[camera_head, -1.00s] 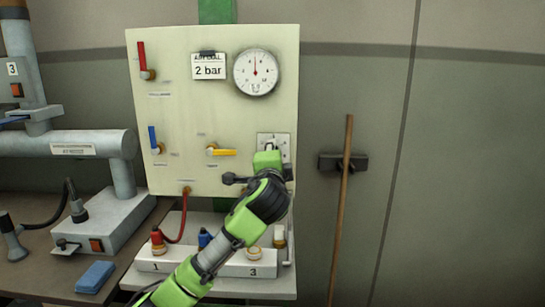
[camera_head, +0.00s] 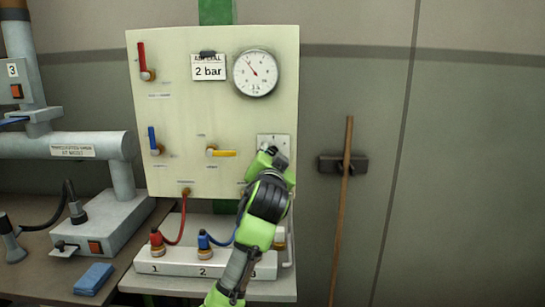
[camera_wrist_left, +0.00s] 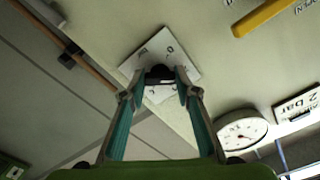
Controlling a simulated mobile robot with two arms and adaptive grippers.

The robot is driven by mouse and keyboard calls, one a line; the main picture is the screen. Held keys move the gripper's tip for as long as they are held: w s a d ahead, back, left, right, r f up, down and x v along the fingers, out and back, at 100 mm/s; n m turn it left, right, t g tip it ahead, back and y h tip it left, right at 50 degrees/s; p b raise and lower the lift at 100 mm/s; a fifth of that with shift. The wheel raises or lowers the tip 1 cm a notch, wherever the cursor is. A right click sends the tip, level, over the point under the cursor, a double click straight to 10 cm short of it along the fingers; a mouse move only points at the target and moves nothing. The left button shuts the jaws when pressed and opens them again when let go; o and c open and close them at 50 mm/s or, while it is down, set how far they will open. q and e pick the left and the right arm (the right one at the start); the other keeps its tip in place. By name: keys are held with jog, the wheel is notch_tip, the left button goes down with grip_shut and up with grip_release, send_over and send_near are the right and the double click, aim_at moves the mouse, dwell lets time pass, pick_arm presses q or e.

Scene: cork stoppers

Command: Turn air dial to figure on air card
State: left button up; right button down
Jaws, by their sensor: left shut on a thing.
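The air card (camera_head: 208,67) reads "2 bar" and is clipped high on the cream panel. The round gauge (camera_head: 255,73) is right of it, its needle pointing up and left. The air dial is a dark knob (camera_wrist_left: 159,73) on a white plate (camera_head: 265,139) at the panel's right side. My left gripper (camera_wrist_left: 159,84) is shut on the knob, one finger on each side. In the head view my left gripper (camera_head: 270,158) and wrist hide most of the knob. The gauge (camera_wrist_left: 240,134) and card (camera_wrist_left: 297,106) also show in the left wrist view. My right gripper is not in view.
The panel carries a red lever (camera_head: 143,62), a blue lever (camera_head: 154,140) and a yellow lever (camera_head: 222,153). A white base (camera_head: 178,262) with numbered hose sockets stands below. A wooden stick (camera_head: 341,210) leans at the right wall.

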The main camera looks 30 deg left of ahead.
pick_arm(q)
jog(key=shift+f+n, duration=0.1)
jog(key=shift+n, duration=0.4)
jog(key=o, duration=1.1)
jog(key=v, duration=1.2)
jog(key=shift+s, duration=0.1)
